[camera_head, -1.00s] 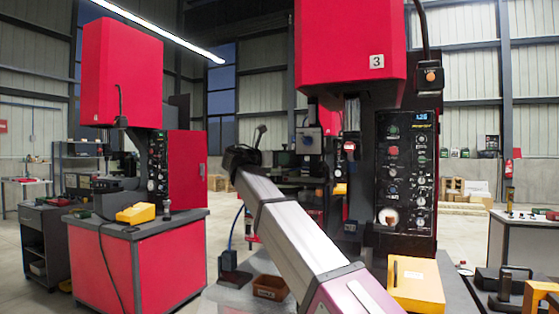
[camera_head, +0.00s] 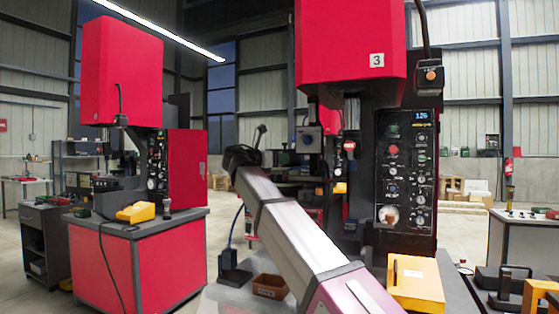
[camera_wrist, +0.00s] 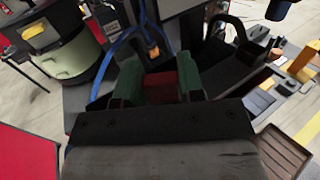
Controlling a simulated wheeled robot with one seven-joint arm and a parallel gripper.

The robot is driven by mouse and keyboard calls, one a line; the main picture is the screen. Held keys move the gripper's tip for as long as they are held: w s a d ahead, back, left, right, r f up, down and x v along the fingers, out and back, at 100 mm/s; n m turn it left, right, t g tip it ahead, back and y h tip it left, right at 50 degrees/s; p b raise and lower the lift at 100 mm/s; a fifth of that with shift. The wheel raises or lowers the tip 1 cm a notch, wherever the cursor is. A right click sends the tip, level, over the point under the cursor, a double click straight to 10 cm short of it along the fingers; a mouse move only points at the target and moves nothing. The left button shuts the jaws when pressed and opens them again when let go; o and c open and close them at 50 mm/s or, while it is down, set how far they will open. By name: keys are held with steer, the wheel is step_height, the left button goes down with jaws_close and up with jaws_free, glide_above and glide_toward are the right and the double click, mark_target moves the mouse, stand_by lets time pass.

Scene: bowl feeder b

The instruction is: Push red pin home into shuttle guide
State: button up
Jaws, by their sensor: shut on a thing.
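In the wrist view my gripper (camera_wrist: 160,80) has two green fingers closed on a red piece, which I take to be the red pin (camera_wrist: 162,88). Only a short part of the pin shows between the fingers; its far end is hidden. Dark machine parts lie just beyond the fingertips. I cannot make out the shuttle guide clearly, nor whether the pin touches it. In the head view my arm reaches toward the press, and my gripper and the pin cannot be made out there.
The red press marked 3 (camera_head: 352,40) stands ahead, its control panel (camera_head: 406,170) to the right. A yellow box (camera_head: 415,283) sits at the front right. A brown tray (camera_head: 268,286) lies left of my arm. A blue cable (camera_wrist: 118,45) runs left of the fingers.

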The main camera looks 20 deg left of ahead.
steer(key=shift+f, duration=0.55)
stand_by(2.0)
steer(key=o, duration=1)
steer(key=v, duration=1)
steer(key=shift+s+a, duration=0.25)
steer(key=shift+s, duration=0.1)
